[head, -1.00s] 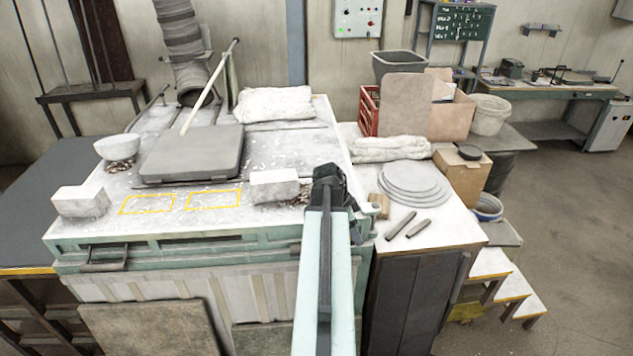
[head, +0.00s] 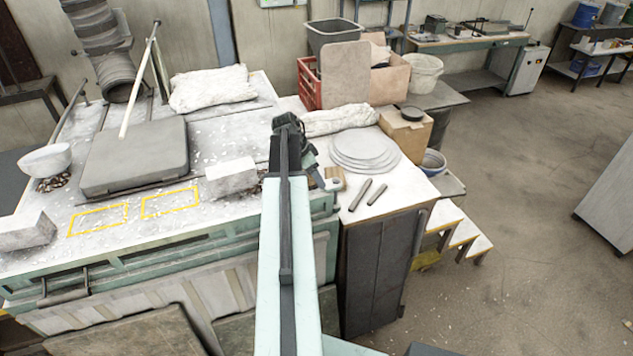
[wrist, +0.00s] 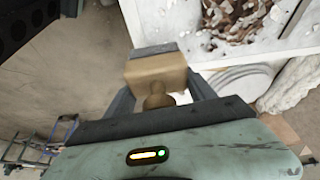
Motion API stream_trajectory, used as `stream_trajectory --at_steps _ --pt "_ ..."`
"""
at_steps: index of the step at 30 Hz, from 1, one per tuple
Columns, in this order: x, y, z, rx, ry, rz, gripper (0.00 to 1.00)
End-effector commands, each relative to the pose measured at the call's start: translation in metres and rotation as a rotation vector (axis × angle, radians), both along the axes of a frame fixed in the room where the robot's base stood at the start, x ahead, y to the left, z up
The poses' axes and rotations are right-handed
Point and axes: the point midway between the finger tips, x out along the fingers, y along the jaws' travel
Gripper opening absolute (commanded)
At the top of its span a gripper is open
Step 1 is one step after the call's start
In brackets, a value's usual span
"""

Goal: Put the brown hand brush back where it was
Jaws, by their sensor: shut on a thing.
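The brown hand brush (wrist: 155,75), a tan block with a rounded knob, sits between the two dark fingers of my gripper (wrist: 160,97) in the wrist view. The gripper is shut on it. A grey band shows along its far edge. In the head view, a small tan block (head: 334,177) beside my gripper (head: 326,180) appears to be the same brush, near the left edge of the white-topped cabinet (head: 400,200). My arm hides part of the gripper there. I cannot tell whether the brush touches the cabinet top.
Grey discs (head: 365,150) and two dark rods (head: 368,192) lie on the cabinet. A pale block (head: 230,177) and yellow outlined rectangles (head: 170,201) are on the furnace top to the left. A cardboard box (head: 405,130) stands behind. Open floor lies at the right.

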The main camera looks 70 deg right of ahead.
Motion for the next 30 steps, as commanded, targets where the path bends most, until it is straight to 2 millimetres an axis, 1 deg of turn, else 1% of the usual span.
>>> stream_trajectory --at_steps 1,8,11,12,15,16,18,24,28,29,30 --pt "0.000 -0.009 -0.001 0.000 0.000 -0.001 0.00" --pt "-0.001 -0.015 -0.001 0.000 0.000 0.000 0.00" --pt "-0.001 -0.029 -0.003 -0.001 -0.001 -0.001 0.00" --pt "-0.002 -0.027 -0.017 -0.001 -0.001 0.000 0.00" --pt "-0.002 -0.025 -0.037 -0.001 -0.001 0.000 0.00" --pt "-0.002 -0.025 -0.041 -0.001 -0.001 0.000 0.00" --pt "-0.002 -0.025 -0.042 -0.001 -0.001 0.000 0.00" --pt "-0.001 -0.025 -0.037 0.000 0.000 0.001 0.00" --pt "-0.001 -0.025 -0.042 0.000 0.000 0.001 0.00" --pt "-0.001 -0.025 -0.041 0.000 0.000 0.001 0.69" --pt "-0.001 -0.025 -0.040 0.000 0.000 0.001 0.80"
